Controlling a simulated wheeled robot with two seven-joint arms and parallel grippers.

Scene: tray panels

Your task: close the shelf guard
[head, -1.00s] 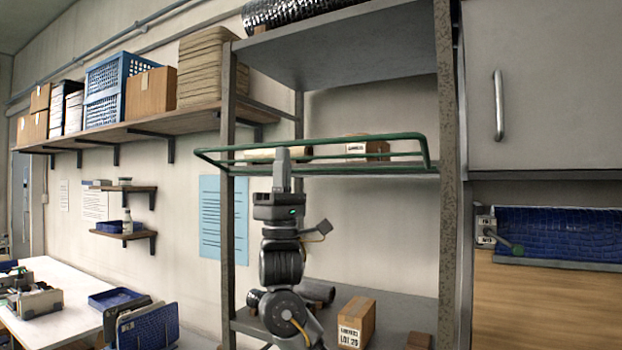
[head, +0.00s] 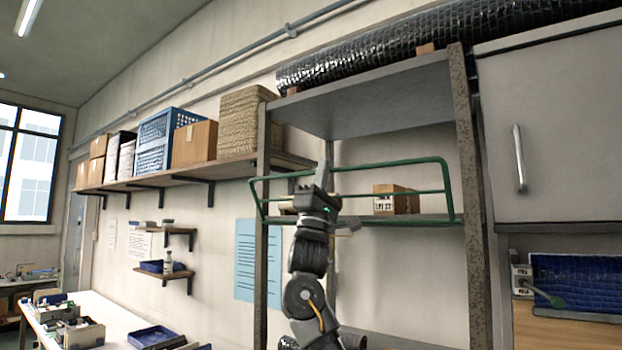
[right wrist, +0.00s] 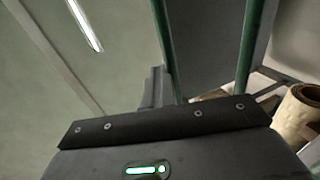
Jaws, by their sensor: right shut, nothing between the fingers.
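The shelf guard is a green wire frame (head: 400,162) across the front of the rack's middle shelf (head: 430,218). It stands steeply raised, its top bar well above the shelf edge; I cannot tell whether it is fully upright. My right gripper (head: 327,166) is shut and empty, pointing up at the guard, left of its middle, where it overlaps the bars. In the right wrist view two green bars of the guard (right wrist: 248,50) show, and my shut fingers (right wrist: 153,88) are close beside the left bar; contact is unclear. My left gripper is not in view.
A box (head: 393,199) sits on the shelf behind the guard. A brown roll (right wrist: 298,110) shows in the right wrist view. Rack posts (head: 468,170) flank the guard, with a grey cabinet (head: 560,110) at right. A wall shelf (head: 130,184) holds boxes at left.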

